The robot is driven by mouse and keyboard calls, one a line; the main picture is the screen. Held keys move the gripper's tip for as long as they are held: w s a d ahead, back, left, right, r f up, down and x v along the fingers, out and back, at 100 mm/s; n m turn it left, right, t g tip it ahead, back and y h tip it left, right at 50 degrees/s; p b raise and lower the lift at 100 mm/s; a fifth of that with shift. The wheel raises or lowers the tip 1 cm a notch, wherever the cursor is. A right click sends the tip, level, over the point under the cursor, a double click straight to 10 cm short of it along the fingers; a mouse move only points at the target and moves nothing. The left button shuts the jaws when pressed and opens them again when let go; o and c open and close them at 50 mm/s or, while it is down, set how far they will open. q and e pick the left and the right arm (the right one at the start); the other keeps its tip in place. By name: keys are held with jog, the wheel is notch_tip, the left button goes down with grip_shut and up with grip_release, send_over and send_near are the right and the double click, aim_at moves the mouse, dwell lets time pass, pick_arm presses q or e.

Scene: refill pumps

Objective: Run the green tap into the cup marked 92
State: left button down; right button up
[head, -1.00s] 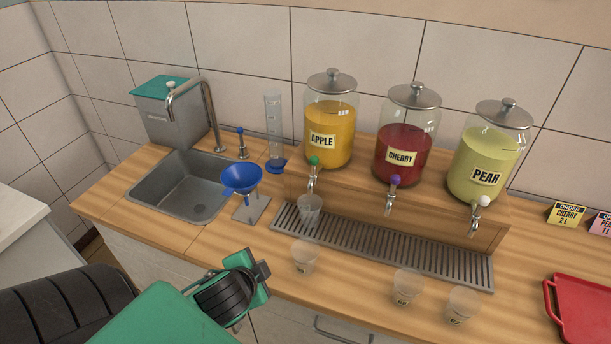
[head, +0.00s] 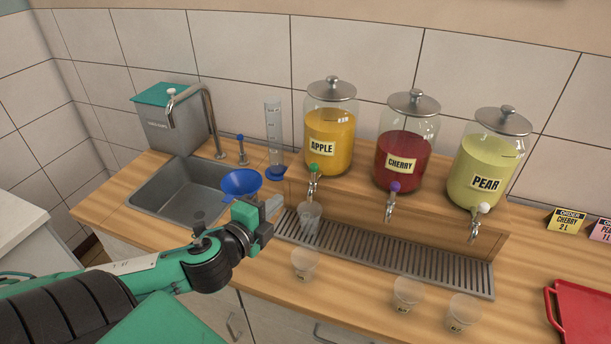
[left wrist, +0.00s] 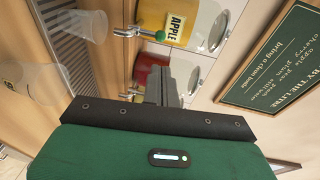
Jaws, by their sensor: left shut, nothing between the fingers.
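The green tap (head: 314,169) is on the apple dispenser (head: 330,135); it also shows in the left wrist view (left wrist: 121,33). A clear cup (head: 309,218) stands on the drip tray (head: 385,250) below that tap. Three more clear cups stand on the counter in front of the tray: one at the left (head: 305,264), one in the middle (head: 408,294), one at the right (head: 462,312). Their labels are too small to read. My left gripper (head: 274,205) is shut and empty, left of the cup under the tap. My right gripper is not in view.
The cherry (head: 403,150) and pear (head: 483,165) dispensers stand to the right. A blue funnel (head: 241,184), a measuring cylinder (head: 274,135) and a sink (head: 165,200) are left. A red tray (head: 585,315) and order cards (head: 567,220) are at the right.

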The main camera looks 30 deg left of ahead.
pick_arm(q)
jog(key=b, duration=0.2)
send_near(312, 170)
jog(key=w+p, duration=0.1)
jog(key=w, duration=0.1)
jog(key=w+p, duration=0.1)
jog(key=w, duration=0.1)
jog(key=w+p, duration=0.1)
jog(key=w, duration=0.1)
jog(key=shift+a+f, duration=0.2)
jog(key=shift+f, duration=0.15)
jog(key=shift+w+f, duration=0.15)
jog(key=shift+w, duration=0.25)
